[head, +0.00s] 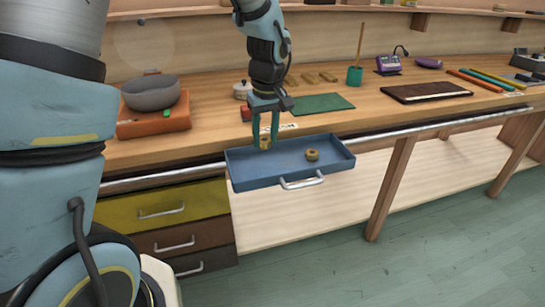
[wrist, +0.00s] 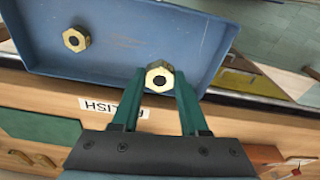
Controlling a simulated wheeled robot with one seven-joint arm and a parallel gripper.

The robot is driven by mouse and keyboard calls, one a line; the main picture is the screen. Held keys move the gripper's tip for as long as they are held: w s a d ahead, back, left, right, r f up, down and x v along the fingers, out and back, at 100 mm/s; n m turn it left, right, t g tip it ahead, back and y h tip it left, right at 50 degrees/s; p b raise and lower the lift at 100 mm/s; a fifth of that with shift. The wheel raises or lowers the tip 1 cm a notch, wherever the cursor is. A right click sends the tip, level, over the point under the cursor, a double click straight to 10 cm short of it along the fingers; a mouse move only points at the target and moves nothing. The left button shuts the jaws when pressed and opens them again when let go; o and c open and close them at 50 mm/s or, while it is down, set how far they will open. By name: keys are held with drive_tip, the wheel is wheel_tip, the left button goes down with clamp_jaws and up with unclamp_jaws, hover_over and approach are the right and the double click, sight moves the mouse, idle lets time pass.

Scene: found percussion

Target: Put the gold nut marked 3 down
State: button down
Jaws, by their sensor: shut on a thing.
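My gripper (head: 265,128) is shut on a gold nut (head: 265,143), seen between the green fingertips in the wrist view (wrist: 159,77). The held nut is at the left end of the open blue drawer (head: 262,179); I cannot tell whether it touches the drawer floor. A second gold nut (head: 312,155) lies on the drawer floor, to the right in the head view and upper left in the wrist view (wrist: 76,39). No number is readable on either nut.
The workbench holds a grey bowl (head: 151,93) on an orange box (head: 154,122), a green mat (head: 317,104), a green cup (head: 354,77) and a dark book (head: 427,92). The middle of the blue drawer floor is clear. Closed drawers (head: 163,206) are at lower left.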

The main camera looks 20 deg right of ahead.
sight(265, 167)
drive_tip(key=shift+f+p, duration=0.45)
drive_tip(key=shift+f, duration=2.85)
drive_tip(key=shift+f, duration=0.2)
drive_tip(key=shift+c, duration=2.1)
unclamp_jaws()
drive_tip(key=r, duration=0.4)
drive_tip(key=s+r+b, duration=0.1)
drive_tip(key=r, duration=0.7)
drive_tip(key=shift+s+r, duration=0.15)
drive_tip(key=s+a+f, duration=0.1)
drive_tip(key=a, duration=1.4)
drive_tip(key=s+a+f+m, duration=0.1)
drive_tip(key=a+f, duration=0.1)
drive_tip(key=a, duration=1.3)
drive_tip(key=shift+s+a, duration=0.25)
